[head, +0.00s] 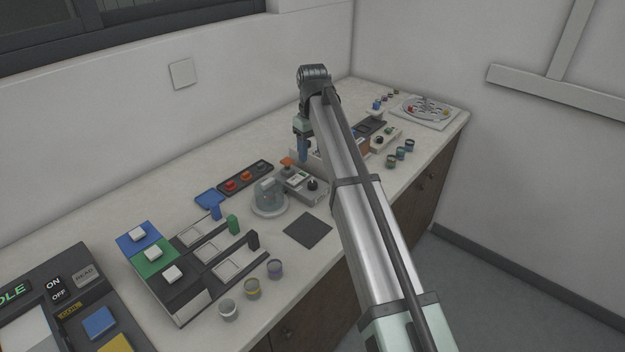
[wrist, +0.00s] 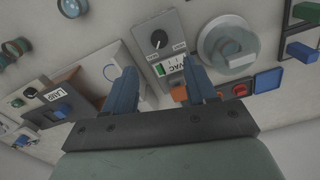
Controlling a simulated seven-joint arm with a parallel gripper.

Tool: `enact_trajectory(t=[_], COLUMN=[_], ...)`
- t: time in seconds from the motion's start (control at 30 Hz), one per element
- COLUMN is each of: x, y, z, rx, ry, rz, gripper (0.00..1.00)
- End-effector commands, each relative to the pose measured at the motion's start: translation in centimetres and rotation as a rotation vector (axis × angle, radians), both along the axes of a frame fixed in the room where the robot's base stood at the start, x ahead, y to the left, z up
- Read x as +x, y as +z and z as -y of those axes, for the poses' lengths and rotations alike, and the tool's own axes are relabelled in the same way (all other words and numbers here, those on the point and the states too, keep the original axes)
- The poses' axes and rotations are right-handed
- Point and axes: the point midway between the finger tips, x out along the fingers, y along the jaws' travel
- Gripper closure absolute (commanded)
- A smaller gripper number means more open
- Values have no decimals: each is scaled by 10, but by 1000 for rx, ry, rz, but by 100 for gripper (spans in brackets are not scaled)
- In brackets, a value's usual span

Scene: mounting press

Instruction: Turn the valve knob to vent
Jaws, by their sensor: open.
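The valve knob (wrist: 158,39) is a round black dial with a white pointer line, on a grey control box (wrist: 148,22) in the wrist view. Small labels flank it, too blurred to read surely. In the head view the knob (head: 312,184) sits at the right of the box (head: 301,180). In the head view my gripper (head: 303,158) hangs above the counter behind the box.
A round grey pot-like device (head: 269,196) stands left of the box. A dark mat (head: 307,230) lies clear in front.

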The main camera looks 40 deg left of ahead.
Motion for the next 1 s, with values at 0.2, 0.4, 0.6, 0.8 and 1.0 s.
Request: enact_trajectory(t=[0.2, 0.4, 0.6, 0.8, 1.0], x=[0, 0, 0, 0, 1], y=[-41, -74, -98, -108, -110], z=[1, 1, 1, 0, 0], rx=[0, 0, 1, 1, 2], ry=[0, 0, 0, 0, 0], rz=[1, 1, 2, 2, 2], gripper=[43, 43, 43, 43, 43])
